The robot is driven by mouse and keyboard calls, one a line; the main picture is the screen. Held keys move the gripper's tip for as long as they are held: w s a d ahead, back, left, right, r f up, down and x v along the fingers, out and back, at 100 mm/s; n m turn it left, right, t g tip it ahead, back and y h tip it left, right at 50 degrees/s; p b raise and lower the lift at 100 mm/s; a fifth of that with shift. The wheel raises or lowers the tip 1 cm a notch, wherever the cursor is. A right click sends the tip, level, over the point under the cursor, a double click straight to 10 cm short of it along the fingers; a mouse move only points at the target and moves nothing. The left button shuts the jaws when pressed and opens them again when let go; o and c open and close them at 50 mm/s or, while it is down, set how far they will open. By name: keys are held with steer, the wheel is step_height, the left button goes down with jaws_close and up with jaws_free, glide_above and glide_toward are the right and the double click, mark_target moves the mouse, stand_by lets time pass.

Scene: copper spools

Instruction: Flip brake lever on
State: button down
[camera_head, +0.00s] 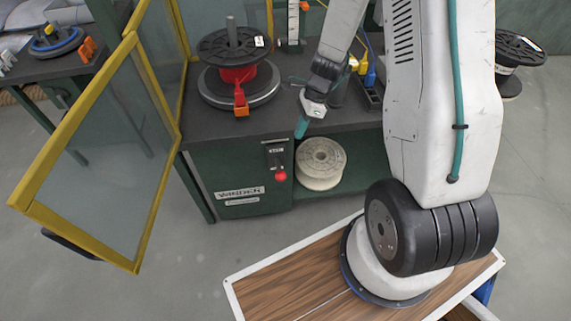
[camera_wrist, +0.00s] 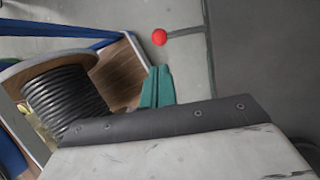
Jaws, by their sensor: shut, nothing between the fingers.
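A red ball-ended lever (camera_head: 280,175) stands out from a small dark panel on the front of the green winder cabinet (camera_head: 225,172). I take it for the brake lever; its label is too small to read. In the wrist view its red ball (camera_wrist: 159,37) sits on a thin grey rod reaching out from the dark bench edge, against the floor. My gripper (camera_head: 301,128) has teal fingers and is shut and empty. In the head view it appears above and right of the lever, apart from it. In the wrist view the fingers (camera_wrist: 157,88) are below the ball, not touching it.
A red spool (camera_head: 237,75) with a black flange and orange clip (camera_head: 241,111) stands on the bench. A pale spool (camera_head: 320,163) sits on the lower shelf. A yellow-framed glass door (camera_head: 110,140) stands open at left. A spool of black cable (camera_wrist: 68,92) shows in the wrist view.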

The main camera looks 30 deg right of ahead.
mark_target(282, 172)
steer(key=x, duration=1.4)
steer(key=shift+a, duration=0.1)
